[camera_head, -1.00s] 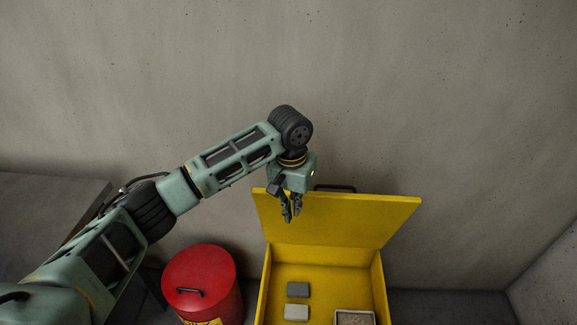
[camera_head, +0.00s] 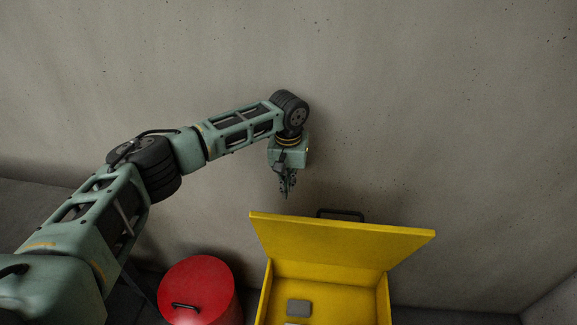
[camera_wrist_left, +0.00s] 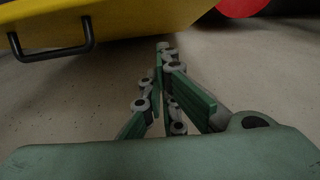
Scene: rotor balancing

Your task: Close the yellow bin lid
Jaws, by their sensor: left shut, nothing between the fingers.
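The yellow bin (camera_head: 265,295) stands at the lower middle of the head view. Its lid (camera_head: 340,240) is raised at the back, with a dark handle (camera_head: 340,214) on its upper edge. In the left wrist view the lid (camera_wrist_left: 130,18) fills the upper left, with the handle (camera_wrist_left: 50,40) to the left of the fingers. My left gripper (camera_head: 287,192) is shut and empty, pointing down just above the lid's upper left part in the picture. Its fingertips also show in the left wrist view (camera_wrist_left: 163,48), apart from the handle. My right gripper is not in view.
A red lidded can (camera_head: 205,280) stands left of the bin; it also shows in the left wrist view (camera_wrist_left: 242,8). A grey block (camera_head: 298,307) lies inside the bin. The concrete wall (camera_head: 450,120) rises behind. Space right of the bin looks clear.

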